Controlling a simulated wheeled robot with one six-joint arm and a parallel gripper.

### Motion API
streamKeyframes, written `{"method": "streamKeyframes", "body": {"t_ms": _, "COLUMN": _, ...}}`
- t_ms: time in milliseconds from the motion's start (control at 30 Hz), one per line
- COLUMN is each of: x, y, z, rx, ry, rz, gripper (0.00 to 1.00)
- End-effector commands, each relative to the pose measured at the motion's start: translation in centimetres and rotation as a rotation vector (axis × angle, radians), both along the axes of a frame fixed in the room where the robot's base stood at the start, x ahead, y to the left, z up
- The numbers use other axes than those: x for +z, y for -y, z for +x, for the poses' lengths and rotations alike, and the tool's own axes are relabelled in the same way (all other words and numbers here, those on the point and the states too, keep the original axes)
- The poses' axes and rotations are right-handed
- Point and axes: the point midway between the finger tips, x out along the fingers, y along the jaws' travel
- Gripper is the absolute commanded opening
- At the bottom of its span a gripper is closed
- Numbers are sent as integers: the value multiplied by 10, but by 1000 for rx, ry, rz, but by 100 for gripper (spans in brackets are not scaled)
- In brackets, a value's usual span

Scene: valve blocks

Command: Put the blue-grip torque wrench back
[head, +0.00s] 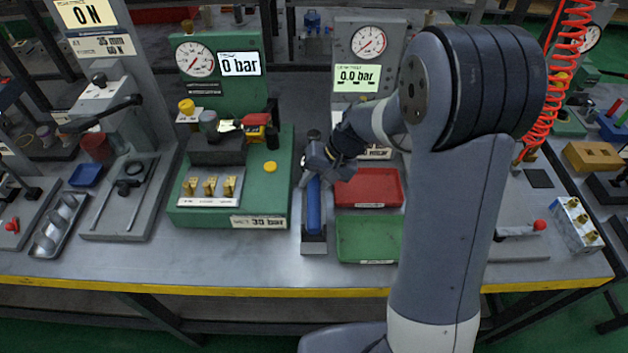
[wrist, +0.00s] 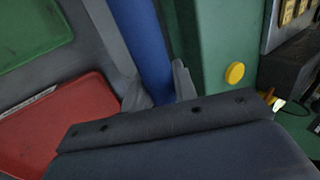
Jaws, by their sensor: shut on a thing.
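The blue-grip torque wrench (head: 314,208) lies lengthwise over a narrow grey holder (head: 314,246) between the green test stand and the trays. Its blue grip also runs between my fingers in the wrist view (wrist: 143,42). My gripper (head: 313,178) is over the far part of the grip and shut on it; in the wrist view a fingertip shows on each side of the blue grip (wrist: 160,88). The wrench's far end is partly hidden by my gripper. I cannot tell whether the wrench rests fully in the holder.
A red tray (head: 368,188) and a green tray (head: 368,240) stand close on the right. The green test stand (head: 285,190), with a yellow button (head: 270,167) and brass fittings (head: 209,186), stands close on the left. The bench's yellow front edge (head: 240,292) is clear.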

Motion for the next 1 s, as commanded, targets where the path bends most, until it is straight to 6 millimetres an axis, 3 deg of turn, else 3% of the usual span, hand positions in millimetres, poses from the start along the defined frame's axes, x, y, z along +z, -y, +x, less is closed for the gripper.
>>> {"method": "streamKeyframes", "body": {"t_ms": 933, "x": -19, "y": 0, "z": 0, "rx": 0, "ry": 1, "rz": 1, "gripper": 0}}
{"method": "streamKeyframes", "body": {"t_ms": 967, "x": -19, "y": 0, "z": 0, "rx": 0, "ry": 1, "rz": 1, "gripper": 28}}
{"method": "streamKeyframes", "body": {"t_ms": 1000, "x": -19, "y": 0, "z": 0, "rx": 0, "ry": 1, "rz": 1, "gripper": 31}}
